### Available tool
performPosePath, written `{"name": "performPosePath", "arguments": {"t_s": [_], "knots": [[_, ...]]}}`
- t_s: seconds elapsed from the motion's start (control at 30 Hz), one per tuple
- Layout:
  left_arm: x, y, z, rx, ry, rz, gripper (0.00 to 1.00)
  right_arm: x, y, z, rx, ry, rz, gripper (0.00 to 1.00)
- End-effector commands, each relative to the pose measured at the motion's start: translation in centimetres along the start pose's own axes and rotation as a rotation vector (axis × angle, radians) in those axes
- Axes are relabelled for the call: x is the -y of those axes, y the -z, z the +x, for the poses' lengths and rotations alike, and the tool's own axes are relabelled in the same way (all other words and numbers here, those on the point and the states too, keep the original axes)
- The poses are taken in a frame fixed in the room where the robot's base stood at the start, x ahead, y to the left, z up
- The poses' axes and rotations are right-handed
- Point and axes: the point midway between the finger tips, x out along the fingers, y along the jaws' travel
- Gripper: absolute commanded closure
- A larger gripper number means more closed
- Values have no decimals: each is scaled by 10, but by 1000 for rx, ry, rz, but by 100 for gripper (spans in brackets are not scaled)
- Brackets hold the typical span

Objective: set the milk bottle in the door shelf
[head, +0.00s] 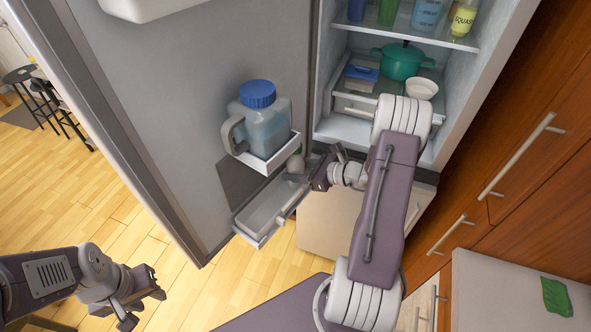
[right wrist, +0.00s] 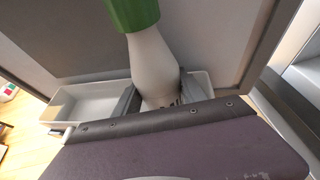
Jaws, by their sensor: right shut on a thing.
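The milk bottle, white with a green cap, stands nearly upright in the right wrist view (right wrist: 153,62). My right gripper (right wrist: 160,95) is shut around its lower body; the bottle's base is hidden. In the head view only a small pale part of the bottle (head: 295,163) shows beside my right gripper (head: 318,174), under the upper door bin. The lower door shelf (head: 262,212) is a long white bin on the open fridge door; it also shows behind the bottle in the right wrist view (right wrist: 85,105). My left gripper (head: 142,302) is open and empty, low at the left.
A jug with a blue lid (head: 262,120) sits in the upper door bin (head: 270,163), close above my right gripper. Inside the fridge are a teal pot (head: 402,62), a white bowl (head: 421,88) and several cups and bottles. Wooden drawers (head: 520,150) stand at the right.

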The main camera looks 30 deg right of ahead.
Motion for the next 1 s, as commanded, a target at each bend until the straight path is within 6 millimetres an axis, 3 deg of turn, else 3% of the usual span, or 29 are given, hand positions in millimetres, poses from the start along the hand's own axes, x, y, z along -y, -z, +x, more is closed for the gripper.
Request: {"name": "performPosePath", "arguments": {"t_s": [0.73,0.77,0.8,0.83,1.0], "knots": [[0,-1,7,0,0,0,64,0,6,2,1,0,-1,100],[0,-1,6,0,0,0,64,0,5,2,1,0,-1,43],[0,-1,6,0,0,0,64,0,5,2,1,0,-1,32],[0,-1,6,0,0,0,64,0,5,2,1,0,0,26],[0,-1,6,0,0,0,64,0,5,2,1,0,0,26]]}}
